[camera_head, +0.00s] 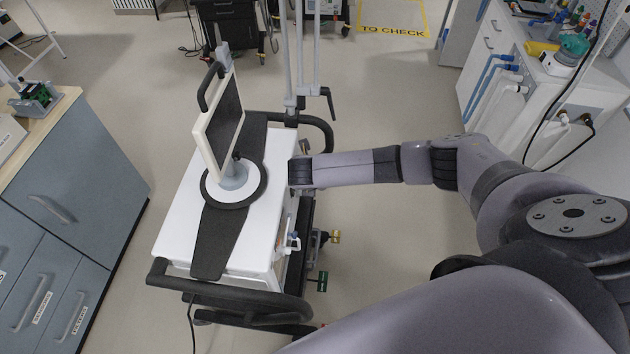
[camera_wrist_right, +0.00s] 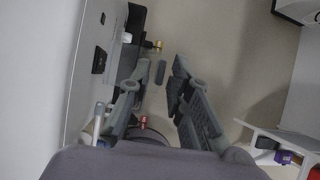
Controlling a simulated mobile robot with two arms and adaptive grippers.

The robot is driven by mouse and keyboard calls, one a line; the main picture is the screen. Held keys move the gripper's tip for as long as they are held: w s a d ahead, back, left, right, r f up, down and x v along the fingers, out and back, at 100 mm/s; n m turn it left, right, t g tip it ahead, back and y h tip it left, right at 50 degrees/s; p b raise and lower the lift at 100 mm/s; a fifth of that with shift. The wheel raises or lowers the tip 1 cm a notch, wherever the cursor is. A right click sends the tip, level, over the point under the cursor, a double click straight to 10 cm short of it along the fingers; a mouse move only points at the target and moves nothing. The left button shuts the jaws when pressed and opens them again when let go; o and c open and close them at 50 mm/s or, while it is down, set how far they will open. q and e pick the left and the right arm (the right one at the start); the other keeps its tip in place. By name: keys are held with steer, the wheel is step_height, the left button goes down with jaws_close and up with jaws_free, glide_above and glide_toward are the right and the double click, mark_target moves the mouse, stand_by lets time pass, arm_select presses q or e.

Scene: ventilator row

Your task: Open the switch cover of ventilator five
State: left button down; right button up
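A ventilator (camera_head: 185,232), a white cart with a tilted screen (camera_head: 222,115) on top, stands left of the middle in the head view. No number is readable on it. My right arm reaches in from the right to its right side. In the right wrist view my right gripper (camera_wrist_right: 160,76) has its two dark fingers apart, with nothing held between them. The ventilator's pale side panel (camera_wrist_right: 80,85) is left of the fingers. A small dark fitting (camera_wrist_right: 98,60) sits on it; I cannot tell whether it is the switch cover. My left gripper is not in view.
Black handle bars (camera_head: 230,290) ring the cart's ends. Brass (camera_head: 335,237) and green (camera_head: 322,281) fittings stick out on its right side. A grey drawer cabinet (camera_head: 75,190) stands at left, a white cabinet (camera_head: 485,75) at upper right. Floor between is clear.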

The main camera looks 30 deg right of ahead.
steer(key=shift+o, duration=0.6)
steer(key=shift+r, duration=0.1)
steer(key=v, duration=1.1)
steer(key=shift+s+a+r, duration=0.15)
steer(key=shift+s+r, duration=0.1)
steer(key=shift+r, duration=0.05)
steer(key=shift+a, duration=0.1)
